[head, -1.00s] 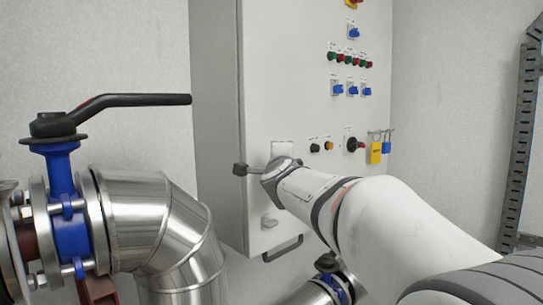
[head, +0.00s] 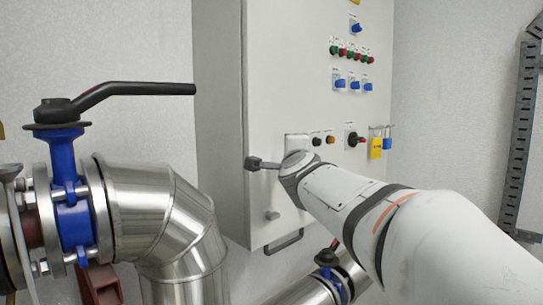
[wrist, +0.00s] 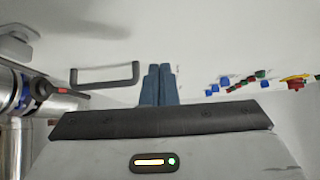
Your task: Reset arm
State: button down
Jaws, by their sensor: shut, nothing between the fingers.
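My gripper shows in the wrist view (wrist: 158,85) with its two blue-grey fingers together and nothing between them. The pale face of the control cabinet fills much of the view beyond the fingers, and I cannot tell the exact gap to it. In the head view my white arm reaches from the lower right toward the front of the control cabinet (head: 290,60). The fingers cannot be made out there. A small dark part on a short stalk sticks out left of the arm's end.
At left stand a blue valve (head: 65,175) with a long black lever (head: 140,90) and a bent steel pipe (head: 165,215). The cabinet has a black handle (head: 284,242), buttons and a yellow padlock (head: 375,148). A slotted metal rail (head: 520,140) is at right.

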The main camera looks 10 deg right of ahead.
jog(key=s+a+p, duration=0.1)
jog(key=s+a, duration=0.4)
jog(key=s+a+f+n+g+y+b, duration=0.1)
jog(key=s+a+f+n+y, duration=0.15)
jog(key=f+n, duration=0.3)
jog(key=s+a+f+n+g+y+b, duration=0.1)
jog(key=a+f+n+g+y, duration=0.1)
jog(key=a+f+n+y, duration=0.3)
jog(key=s+d+f+n+g+h+b, duration=0.1)
jog(key=s+d+f+n+g, duration=0.1)
jog(key=s+f, duration=0.4)
jog(key=s+d+f+n+g+h, duration=0.1)
jog(key=s+d+f+n+g, duration=0.1)
jog(key=s+f+n+g, duration=0.2)
jog(key=s+d+f+n+g+h+b, duration=0.1)
jog(key=s+f+n+g, duration=0.3)
jog(key=s+f, duration=0.6)
notch_tip(320, 180, down, 6)
jog(key=shift+s+d+f+g+h+b, duration=0.15)
jog(key=shift+d+f+g+h+b, duration=0.15)
jog(key=shift+d+g+h, duration=0.5)
jog(key=c, duration=2.1)
grip_release()
jog(key=shift+d+y, duration=0.1)
jog(key=shift+y, duration=0.15)
jog(key=shift+c, duration=0.2)
